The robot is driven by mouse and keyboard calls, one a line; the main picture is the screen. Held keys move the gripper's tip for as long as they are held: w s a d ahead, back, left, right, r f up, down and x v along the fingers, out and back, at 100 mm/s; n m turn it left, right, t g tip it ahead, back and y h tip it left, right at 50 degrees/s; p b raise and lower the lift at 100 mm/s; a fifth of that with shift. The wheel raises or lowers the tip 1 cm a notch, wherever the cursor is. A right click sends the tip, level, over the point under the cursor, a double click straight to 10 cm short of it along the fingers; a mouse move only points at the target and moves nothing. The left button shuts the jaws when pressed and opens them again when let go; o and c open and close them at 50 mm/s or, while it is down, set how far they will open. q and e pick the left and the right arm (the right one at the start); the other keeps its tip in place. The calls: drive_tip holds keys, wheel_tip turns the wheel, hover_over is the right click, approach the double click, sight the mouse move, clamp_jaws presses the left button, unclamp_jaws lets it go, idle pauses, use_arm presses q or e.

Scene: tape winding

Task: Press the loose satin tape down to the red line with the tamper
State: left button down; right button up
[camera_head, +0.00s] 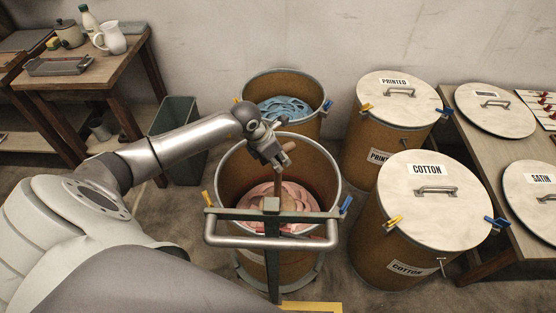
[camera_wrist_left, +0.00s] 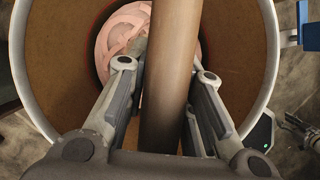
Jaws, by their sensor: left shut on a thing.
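The pink satin tape (camera_head: 262,191) lies in loose folds low inside the open front drum (camera_head: 230,172); it also shows in the left wrist view (camera_wrist_left: 118,32). Part of a dark red line shows on the inner wall around the tape. My left gripper (camera_head: 268,150) is over the drum, shut on the brown shaft of the tamper (camera_head: 288,147). In the left wrist view the shaft (camera_wrist_left: 170,80) runs between the fingers (camera_wrist_left: 165,88) down toward the tape. It hides part of the tape, and I cannot tell whether the tamper's foot touches it. My right gripper is not in view.
A metal push bar (camera_head: 310,243) and a green post stand before the drum. Behind it is an open drum with blue tape (camera_head: 284,108). Lidded PRINTED (camera_head: 398,97) and COTTON (camera_head: 436,200) drums stand right. A SATIN lid (camera_head: 535,195) lies on the right table.

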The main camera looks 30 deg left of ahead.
use_arm(q)
wheel_tip(320, 180, up, 6)
drive_tip(key=p, duration=0.3)
drive_tip(key=shift+r+p, duration=0.2)
drive_tip(key=shift+p, duration=0.15)
wheel_tip(320, 180, up, 22)
drive_tip(key=p, duration=1.3)
drive_tip(key=shift+r, duration=0.15)
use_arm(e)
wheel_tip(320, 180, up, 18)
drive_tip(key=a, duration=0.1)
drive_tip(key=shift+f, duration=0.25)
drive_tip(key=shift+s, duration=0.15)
